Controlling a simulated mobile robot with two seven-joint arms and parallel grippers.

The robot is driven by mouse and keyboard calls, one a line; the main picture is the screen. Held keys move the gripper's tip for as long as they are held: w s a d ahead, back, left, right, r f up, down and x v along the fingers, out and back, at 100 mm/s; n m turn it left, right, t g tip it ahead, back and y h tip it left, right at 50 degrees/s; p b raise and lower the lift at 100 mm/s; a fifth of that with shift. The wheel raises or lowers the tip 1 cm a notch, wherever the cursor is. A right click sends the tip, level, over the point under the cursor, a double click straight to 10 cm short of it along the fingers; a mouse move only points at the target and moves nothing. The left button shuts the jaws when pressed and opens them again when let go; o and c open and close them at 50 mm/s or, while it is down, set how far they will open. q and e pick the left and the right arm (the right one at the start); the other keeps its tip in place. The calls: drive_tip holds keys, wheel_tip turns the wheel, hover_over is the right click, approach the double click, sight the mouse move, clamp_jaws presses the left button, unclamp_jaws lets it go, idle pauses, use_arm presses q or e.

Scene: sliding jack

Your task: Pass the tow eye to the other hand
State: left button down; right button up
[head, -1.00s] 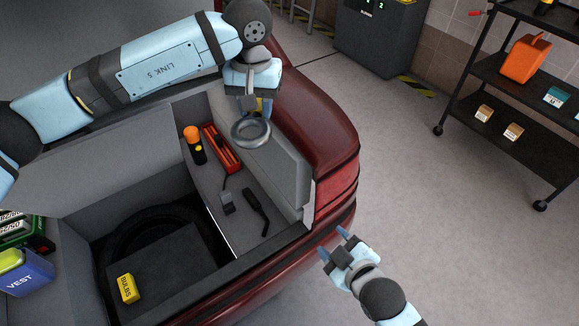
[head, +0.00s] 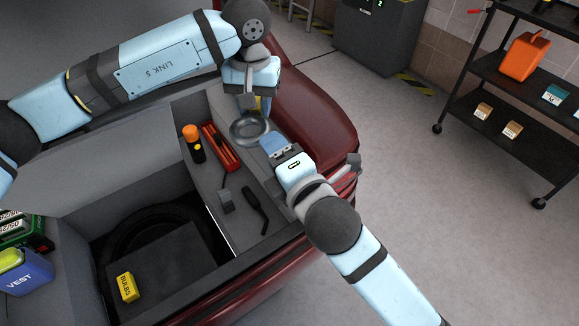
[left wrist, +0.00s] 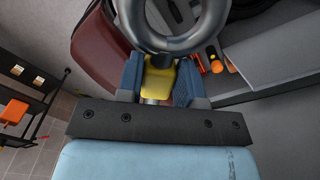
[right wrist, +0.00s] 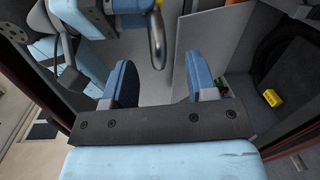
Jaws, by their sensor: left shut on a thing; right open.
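The tow eye (head: 249,129) is a grey metal ring with a yellow part behind it. My left gripper (head: 250,100) is shut on it above the car's boot, and the ring hangs out past the fingers. In the left wrist view the yellow part (left wrist: 158,78) sits between the blue fingers, with the ring beyond. My right gripper (head: 270,141) is close beside the ring on its right. In the right wrist view the right gripper's fingers (right wrist: 160,82) are apart and empty, and the ring (right wrist: 157,40) shows just beyond them, edge-on.
In the boot lie an orange-topped torch (head: 195,144), a red case (head: 220,148), a dark-handled tool (head: 256,210) and a yellow bulbs box (head: 127,288). A blue vest pack (head: 30,278) is at left. A black shelf cart (head: 520,105) stands apart at right.

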sight(261, 134)
drive_tip(key=x, duration=0.6)
drive_tip(key=shift+w+a, duration=0.15)
drive_tip(key=shift+w, duration=0.15)
clamp_jaws()
use_arm(q)
drive_tip(key=c, duration=0.7)
unclamp_jaws()
drive_tip(key=shift+r, duration=0.1)
